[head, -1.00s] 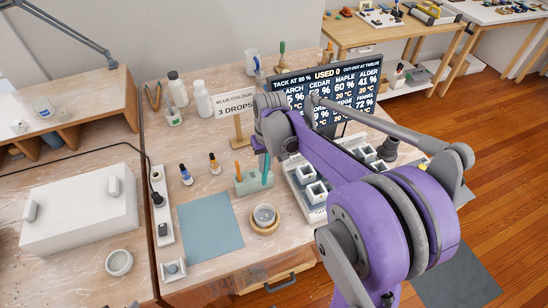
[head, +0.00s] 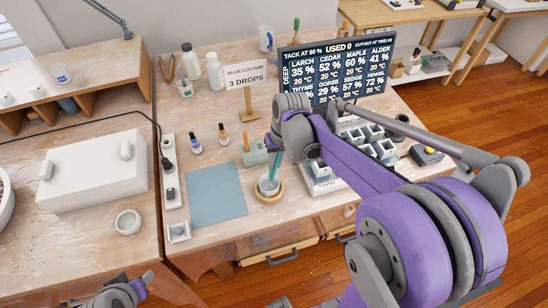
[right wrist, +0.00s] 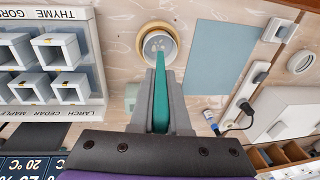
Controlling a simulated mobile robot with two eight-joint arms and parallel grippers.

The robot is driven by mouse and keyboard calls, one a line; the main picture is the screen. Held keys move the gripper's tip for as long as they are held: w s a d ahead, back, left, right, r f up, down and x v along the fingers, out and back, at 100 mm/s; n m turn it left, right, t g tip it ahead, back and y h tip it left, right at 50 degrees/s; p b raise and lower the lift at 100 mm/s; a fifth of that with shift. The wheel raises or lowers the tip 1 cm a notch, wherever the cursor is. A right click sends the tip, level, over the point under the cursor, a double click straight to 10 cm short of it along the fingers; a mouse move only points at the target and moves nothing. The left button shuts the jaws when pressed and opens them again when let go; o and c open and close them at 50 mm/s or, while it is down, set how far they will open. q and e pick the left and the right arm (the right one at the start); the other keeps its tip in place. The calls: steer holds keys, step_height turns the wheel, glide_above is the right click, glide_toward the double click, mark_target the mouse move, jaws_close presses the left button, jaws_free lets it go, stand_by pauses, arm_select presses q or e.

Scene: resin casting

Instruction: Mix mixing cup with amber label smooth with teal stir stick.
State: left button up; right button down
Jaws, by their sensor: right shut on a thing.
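My right gripper (head: 274,150) is shut on the upper part of the teal stir stick (head: 273,168). The stick points down, nearly upright, with its lower end at the mixing cup (head: 263,189). In the right wrist view the stick (right wrist: 162,90) runs from between the fingers (right wrist: 160,78) to over the grey contents of the cup (right wrist: 151,40). Whether its tip touches the bottom cannot be told. The cup stands in a round wooden ring (head: 270,200); no amber label is readable on it. My left gripper does not show; only part of my arm is at bottom left.
A pale green stick holder (head: 255,158) with an orange-handled stick stands just behind the cup. A blue-grey mat (head: 216,194) lies to the left, with two small dropper bottles behind it. A tray of white square cups (head: 325,182) is close on the right. The display stands behind.

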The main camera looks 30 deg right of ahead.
mark_target(273, 174)
step_height(273, 174, down, 2)
steer(key=shift+s+d+b, duration=0.1)
steer(key=shift+b, duration=0.3)
steer(key=shift+w+a+f+b, duration=0.1)
steer(key=shift+f+b, duration=0.5)
steer(key=shift+f, duration=0.25)
steer(key=shift+w+a+f+b, duration=0.1)
steer(key=shift+a+f+b, duration=0.05)
steer(key=shift+f+b, duration=0.6)
steer(key=shift+w+a+f+b, duration=0.1)
steer(key=shift+f+b, duration=0.35)
steer(key=shift+f, duration=0.5)
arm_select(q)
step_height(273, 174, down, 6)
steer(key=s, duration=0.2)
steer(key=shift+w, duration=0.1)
arm_select(e)
steer(key=shift+w, duration=0.15)
